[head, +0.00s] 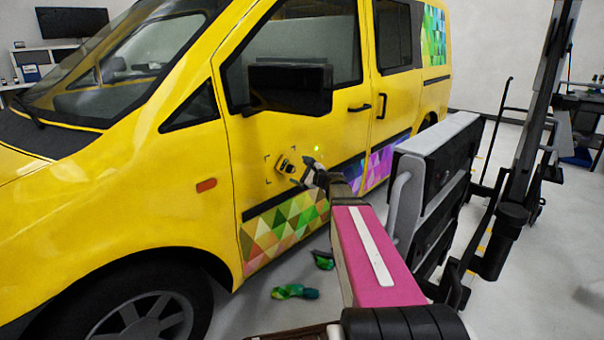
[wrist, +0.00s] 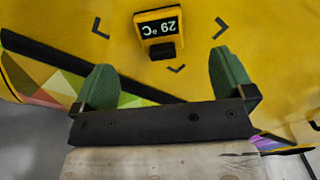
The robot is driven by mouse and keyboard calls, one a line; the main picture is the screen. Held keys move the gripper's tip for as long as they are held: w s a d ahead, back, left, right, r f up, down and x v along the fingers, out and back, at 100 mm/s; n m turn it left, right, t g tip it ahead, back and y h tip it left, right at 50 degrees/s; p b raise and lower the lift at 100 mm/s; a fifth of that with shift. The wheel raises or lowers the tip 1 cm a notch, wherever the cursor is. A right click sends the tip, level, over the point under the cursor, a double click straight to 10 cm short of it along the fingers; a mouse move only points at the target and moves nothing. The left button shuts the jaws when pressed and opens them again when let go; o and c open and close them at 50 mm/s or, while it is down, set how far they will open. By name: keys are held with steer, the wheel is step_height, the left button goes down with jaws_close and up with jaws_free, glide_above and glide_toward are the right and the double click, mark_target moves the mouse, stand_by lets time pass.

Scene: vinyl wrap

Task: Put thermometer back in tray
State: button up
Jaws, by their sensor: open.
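The thermometer (head: 286,165) is a small yellow and black device against the yellow van door, inside dark corner marks. In the wrist view the thermometer (wrist: 158,27) shows an upside-down display reading 29 °C. My gripper (head: 307,170) is close to it, just to its right in the head view. In the wrist view my gripper (wrist: 162,62) has its two green fingers wide apart with nothing between them. The thermometer lies beyond the fingertips, roughly centred between them, and is apart from them. I cannot make out a tray in either view.
The yellow van (head: 130,190) fills the left and middle, with a side mirror (head: 290,88) above my gripper. Crumpled green wrap pieces (head: 295,292) lie on the floor below the door. A workbench (head: 585,100) stands at the far right. Grey floor is open beyond my arm.

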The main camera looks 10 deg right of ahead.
mark_target(283, 164)
steer(key=x, duration=1)
steer(key=shift+a, duration=0.2)
steer(key=shift+s, duration=0.1)
steer(key=c, duration=1.1)
steer(key=shift+c, duration=0.2)
steer(key=shift+s+d, duration=0.4)
steer(key=shift+s, duration=0.15)
steer(key=v, duration=0.6)
steer(key=shift+s+d, duration=0.3)
stand_by(0.4)
steer(key=s+a+f+n+g+y, duration=0.1)
steer(key=s+n+g+y, duration=0.1)
steer(key=s, duration=0.8)
steer(key=s+a+f+n+g+y, duration=0.2)
steer(key=s, duration=0.8)
steer(key=shift+f, duration=0.2)
